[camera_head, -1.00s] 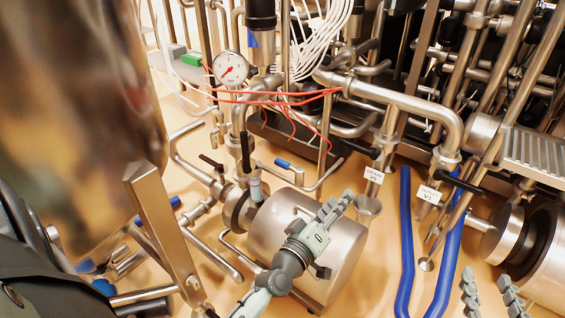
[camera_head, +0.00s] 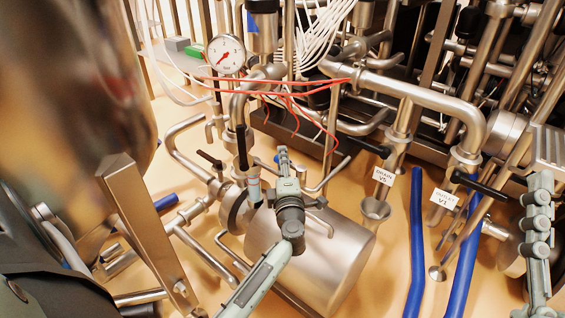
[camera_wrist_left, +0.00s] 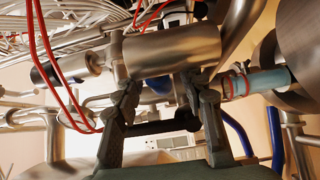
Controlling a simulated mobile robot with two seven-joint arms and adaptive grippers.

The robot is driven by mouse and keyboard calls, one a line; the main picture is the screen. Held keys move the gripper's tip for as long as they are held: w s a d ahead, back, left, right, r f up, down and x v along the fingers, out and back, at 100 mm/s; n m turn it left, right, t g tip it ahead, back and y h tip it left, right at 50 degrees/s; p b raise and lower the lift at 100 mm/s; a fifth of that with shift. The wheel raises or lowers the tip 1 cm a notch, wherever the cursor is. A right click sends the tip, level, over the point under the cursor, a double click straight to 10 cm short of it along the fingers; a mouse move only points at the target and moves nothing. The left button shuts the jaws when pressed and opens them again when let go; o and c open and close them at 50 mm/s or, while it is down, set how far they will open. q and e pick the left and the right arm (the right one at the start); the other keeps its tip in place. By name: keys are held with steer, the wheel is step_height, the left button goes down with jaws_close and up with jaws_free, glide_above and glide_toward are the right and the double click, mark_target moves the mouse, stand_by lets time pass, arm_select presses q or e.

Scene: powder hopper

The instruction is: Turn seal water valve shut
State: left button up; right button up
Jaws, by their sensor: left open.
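My left gripper (camera_head: 284,160) is open above the small steel vessel (camera_head: 325,262), among the thin pipes behind it. It covers most of a small blue-handled valve (camera_head: 277,159), of which only a bit of blue shows. No label on it is readable, so I cannot tell if it is the seal water valve. In the left wrist view the two fingers (camera_wrist_left: 162,95) stand apart, with a dark bar between them and a steel cylinder (camera_wrist_left: 172,50) just beyond. I cannot tell whether they touch anything. My right gripper (camera_head: 539,205) is at the right edge, seen edge-on.
A black upright handle (camera_head: 242,148) and a black lever (camera_head: 209,160) stand close left of my left gripper. Red wires (camera_head: 275,82) hang behind it. Tags DRAIN V5 (camera_head: 383,176) and OUTLET V1 (camera_head: 444,199), blue hoses (camera_head: 416,240) and a pressure gauge (camera_head: 226,54) are around.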

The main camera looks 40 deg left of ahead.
arm_select(q)
steer(key=shift+w+a, duration=0.2)
jaws_close()
stand_by(0.4)
